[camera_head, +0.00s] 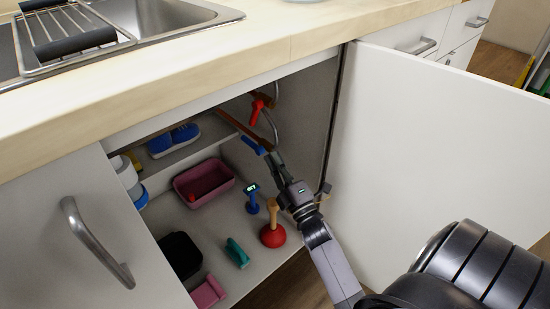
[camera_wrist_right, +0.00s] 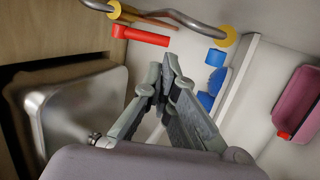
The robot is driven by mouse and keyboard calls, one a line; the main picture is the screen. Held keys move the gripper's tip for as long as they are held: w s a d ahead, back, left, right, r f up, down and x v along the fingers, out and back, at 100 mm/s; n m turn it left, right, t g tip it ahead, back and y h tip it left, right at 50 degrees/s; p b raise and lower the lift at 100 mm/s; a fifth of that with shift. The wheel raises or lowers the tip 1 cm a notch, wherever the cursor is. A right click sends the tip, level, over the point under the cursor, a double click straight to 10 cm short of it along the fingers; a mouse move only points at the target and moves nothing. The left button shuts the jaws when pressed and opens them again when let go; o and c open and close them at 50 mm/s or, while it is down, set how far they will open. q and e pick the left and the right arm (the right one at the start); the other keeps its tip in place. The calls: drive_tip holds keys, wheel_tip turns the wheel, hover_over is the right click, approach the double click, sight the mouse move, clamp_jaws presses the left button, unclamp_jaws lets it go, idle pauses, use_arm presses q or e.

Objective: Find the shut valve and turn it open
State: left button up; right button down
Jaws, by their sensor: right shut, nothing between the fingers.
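A red valve handle (camera_head: 257,108) hangs from a pipe under the counter; it also shows in the right wrist view (camera_wrist_right: 140,36), lying sideways below a yellow collar (camera_wrist_right: 114,10). A blue valve handle (camera_head: 253,146) is lower in the cabinet; in the right wrist view the blue handle (camera_wrist_right: 215,57) sits below another yellow collar (camera_wrist_right: 227,36). I cannot tell surely which valve is shut. My right gripper (camera_head: 272,155) is shut and empty inside the cabinet. Its tips (camera_wrist_right: 168,62) appear between the two handles in the right wrist view, apart from both. My left gripper is not in view.
The open cabinet door (camera_head: 430,140) stands right of my arm. On the cabinet floor are a pink bin (camera_head: 222,188), a red plunger (camera_head: 272,236), a blue tool (camera_head: 252,200) and a teal brush (camera_head: 237,253). Blue shoes (camera_head: 180,138) sit on the shelf. The counter overhangs above.

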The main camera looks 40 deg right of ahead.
sight(254, 123)
drive_tip(key=b+x, duration=0.1)
drive_tip(key=x, duration=0.9)
drive_tip(key=shift+w, duration=0.1)
